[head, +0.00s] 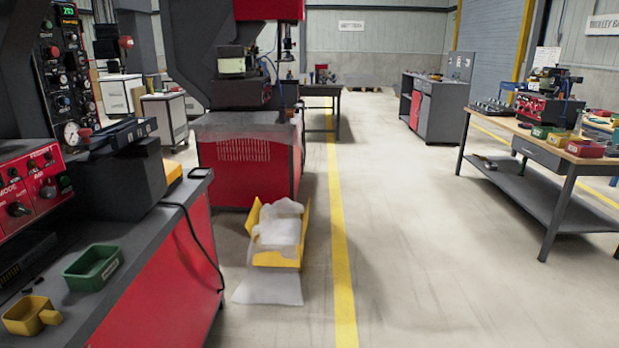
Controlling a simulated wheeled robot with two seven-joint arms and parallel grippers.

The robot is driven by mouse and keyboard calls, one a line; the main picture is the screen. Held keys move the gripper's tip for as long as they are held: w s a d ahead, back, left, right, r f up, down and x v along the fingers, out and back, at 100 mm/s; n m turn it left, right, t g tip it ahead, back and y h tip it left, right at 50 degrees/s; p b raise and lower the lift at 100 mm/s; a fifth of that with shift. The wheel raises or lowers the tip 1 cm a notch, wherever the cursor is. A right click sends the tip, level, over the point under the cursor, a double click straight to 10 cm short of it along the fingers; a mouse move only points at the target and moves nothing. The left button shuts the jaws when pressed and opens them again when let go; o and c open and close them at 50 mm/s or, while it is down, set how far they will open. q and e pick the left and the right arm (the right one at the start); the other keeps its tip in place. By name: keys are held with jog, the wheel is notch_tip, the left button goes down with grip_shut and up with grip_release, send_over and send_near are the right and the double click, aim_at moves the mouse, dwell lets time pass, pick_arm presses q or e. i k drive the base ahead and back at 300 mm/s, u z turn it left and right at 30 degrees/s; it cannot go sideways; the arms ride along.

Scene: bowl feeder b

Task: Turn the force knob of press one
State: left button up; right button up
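A press with a dark grey frame stands at the left edge in the head view. Its upright control panel (66,70) carries a green digital display, several small knobs and buttons, and round gauges. A red control box (30,188) with black knobs and a green button sits low at the left edge. A second red and grey press (249,165) stands farther back. I cannot tell which press is press one, or which knob is the force knob; the labels are too small to read. Neither of my grippers shows.
A green bin (95,268) and a yellow scoop (31,316) lie on the near grey bench top (140,244). A yellow bin with white sheeting (277,235) stands on the floor. A wooden-topped workbench (540,136) is at right. The floor right of the yellow line (340,250) is clear.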

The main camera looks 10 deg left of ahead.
aim_at(84, 84)
jog(key=i, duration=4.45)
jog(key=u, duration=3.9)
